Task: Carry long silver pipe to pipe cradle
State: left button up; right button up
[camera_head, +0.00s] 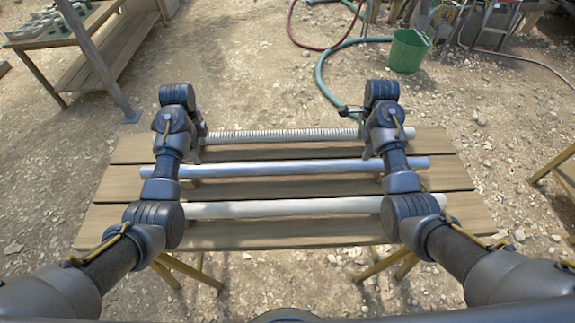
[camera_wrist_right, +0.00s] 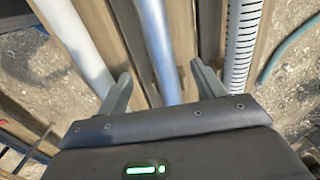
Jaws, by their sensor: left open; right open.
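The long silver pipe (camera_head: 280,168) lies across the middle of the wooden table, between a ribbed pipe and a white pipe. In the right wrist view the silver pipe (camera_wrist_right: 157,45) runs between the spread fingers of my right gripper (camera_wrist_right: 163,82), which is open and not closed on it. In the head view my right gripper (camera_head: 367,150) is over the table's right part. My left gripper (camera_head: 201,150) is over its left part, open, its fingertips mostly hidden by the arm. I cannot make out which thing is the pipe cradle.
The ribbed pipe (camera_head: 280,136) lies behind the silver one and the white pipe (camera_head: 285,208) in front, both parallel and close. The slatted table (camera_head: 290,234) has bare planks at its ends. A workbench (camera_head: 95,62) stands far left; a green bucket (camera_head: 408,50) and hoses lie behind.

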aim_at(356, 162)
jog(key=shift+s+a, duration=0.25)
jog(key=shift+a, duration=0.05)
pick_arm(q)
jog(key=f, duration=1)
jog(key=shift+s+a+f, duration=0.1)
jog(key=shift+a+f, duration=0.15)
jog(key=shift+f, duration=0.1)
pick_arm(e)
jog(key=f, duration=1)
jog(key=shift+w+f, duration=0.25)
jog(key=shift+f, duration=0.1)
jog(key=shift+d, duration=0.1)
pick_arm(q)
jog(key=shift+c, duration=0.2)
pick_arm(e)
jog(key=shift+c, duration=0.2)
pick_arm(q)
grip_shut()
pick_arm(e)
grip_shut()
pick_arm(q)
jog(key=shift+r, duration=0.1)
pick_arm(e)
jog(key=shift+r, duration=0.1)
